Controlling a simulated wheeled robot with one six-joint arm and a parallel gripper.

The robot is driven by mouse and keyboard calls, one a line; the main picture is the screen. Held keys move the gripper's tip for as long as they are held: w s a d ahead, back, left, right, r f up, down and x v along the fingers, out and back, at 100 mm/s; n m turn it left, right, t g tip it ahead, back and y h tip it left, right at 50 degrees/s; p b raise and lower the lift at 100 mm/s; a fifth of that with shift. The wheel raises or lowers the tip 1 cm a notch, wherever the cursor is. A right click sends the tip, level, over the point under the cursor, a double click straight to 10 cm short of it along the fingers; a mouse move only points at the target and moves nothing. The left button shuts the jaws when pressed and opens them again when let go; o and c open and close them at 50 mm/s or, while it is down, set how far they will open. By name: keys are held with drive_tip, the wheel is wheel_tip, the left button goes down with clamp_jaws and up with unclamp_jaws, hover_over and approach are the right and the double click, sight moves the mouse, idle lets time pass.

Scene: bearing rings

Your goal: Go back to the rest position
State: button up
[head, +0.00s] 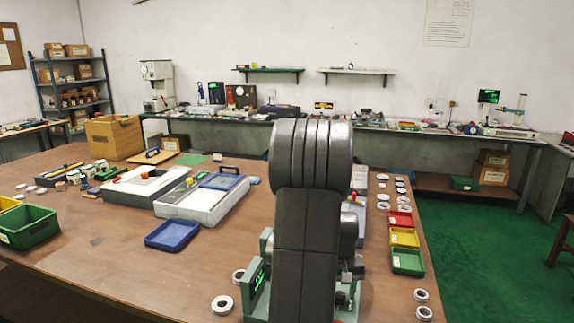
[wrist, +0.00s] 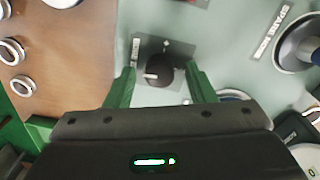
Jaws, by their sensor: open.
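My gripper (wrist: 160,74) shows in the wrist view with its two green fingers apart. No object is held between them. A dark round knob (wrist: 159,70) with a pale mark sits on a light plate in the gap between the fingers; I cannot tell how far below the fingertips it is.
Metal rings (head: 222,305) lie on the brown table (head: 110,240) around my arm. A blue tray (head: 172,235) and red, yellow and green bins (head: 407,262) stand on either side.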

drive_tip(key=shift+r, duration=0.1)
wheel_tip(320, 180, up, 14)
wheel_tip(320, 180, down, 14)
drive_tip(key=shift+f, duration=0.1)
drive_tip(key=n, duration=0.7)
drive_tip(key=shift+p, duration=0.35)
wheel_tip(320, 180, up, 14)
drive_tip(key=shift+s+a+f+n, duration=0.2)
drive_tip(key=shift+n, duration=0.1)
idle(0.4)
